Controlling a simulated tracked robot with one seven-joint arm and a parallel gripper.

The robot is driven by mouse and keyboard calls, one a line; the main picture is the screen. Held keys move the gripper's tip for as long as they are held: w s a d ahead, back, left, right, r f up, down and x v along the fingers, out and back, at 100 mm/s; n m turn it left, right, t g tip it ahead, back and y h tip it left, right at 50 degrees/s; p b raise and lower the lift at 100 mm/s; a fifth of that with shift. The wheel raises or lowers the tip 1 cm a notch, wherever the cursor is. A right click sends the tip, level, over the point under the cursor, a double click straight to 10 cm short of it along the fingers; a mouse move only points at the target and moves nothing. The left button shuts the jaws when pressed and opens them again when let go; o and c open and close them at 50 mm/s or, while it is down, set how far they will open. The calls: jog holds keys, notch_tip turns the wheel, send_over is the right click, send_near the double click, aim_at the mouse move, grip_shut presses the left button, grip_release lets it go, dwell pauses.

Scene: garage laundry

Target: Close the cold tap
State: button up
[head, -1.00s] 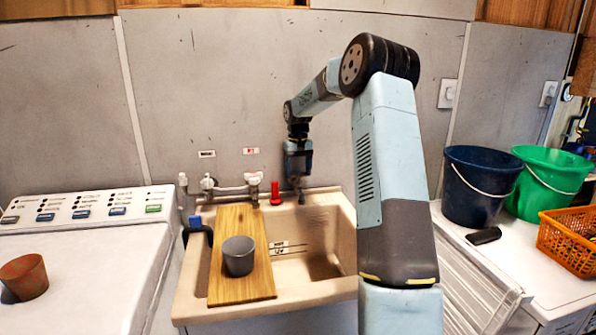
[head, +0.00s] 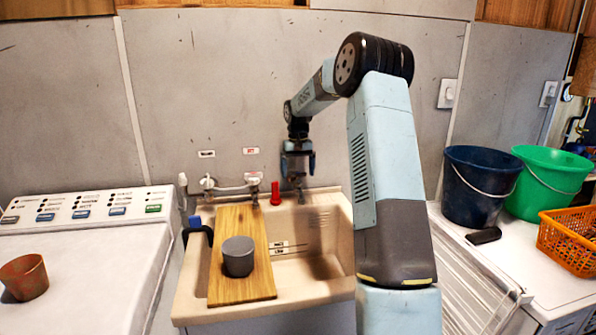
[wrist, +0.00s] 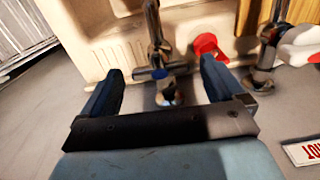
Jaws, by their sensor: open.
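A metal tap (wrist: 165,92) with a crossbar handle, blue at its middle, stands by the wall at the sink's back. I take it to be the cold tap. It also shows in the head view (head: 300,190), small and dark below my gripper (head: 298,172). In the wrist view my gripper (wrist: 161,66) is open, with one finger on each side of the handle. I cannot tell whether the fingers touch it. Its spout reaches over the sink basin. A red handle (wrist: 205,46) is close beside it, just outside one finger.
The sink (head: 325,225) holds a wooden board (head: 228,285) with a grey cup (head: 238,256) on it. White-knobbed taps (head: 253,179) and a pipe run left of the red handle. Buckets (head: 477,195) stand on the right. The wall is close behind my gripper.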

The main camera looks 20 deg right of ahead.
aim_at(297, 174)
jog(key=shift+r, duration=0.1)
notch_tip(297, 174, up, 13)
jog(key=shift+r, duration=0.2)
dwell(0.5)
jog(key=s+a+r+t, duration=0.1)
jog(key=s+a+r, duration=0.25)
jog(key=s, duration=0.35)
jog(key=s+a+r+n+t+h, duration=0.1)
jog(key=s+a+r, duration=0.1)
jog(key=s+a, duration=0.35)
jog(key=s+a+r, duration=0.3)
jog(key=s, duration=0.6)
jog(key=s+a+f+t, duration=0.1)
jog(key=s+f, duration=0.1)
jog(key=s, duration=0.6)
jog(key=s+a+f+n+t, duration=0.1)
jog(key=s+f, duration=0.2)
jog(key=s, duration=0.6)
jog(key=s+a+f+t+y, duration=0.1)
jog(key=s+f, duration=0.2)
jog(key=s, duration=0.5)
jog(key=shift+s+a+f+t, duration=0.25)
jog(key=shift+s+t, duration=0.05)
jog(key=shift+s, duration=0.05)
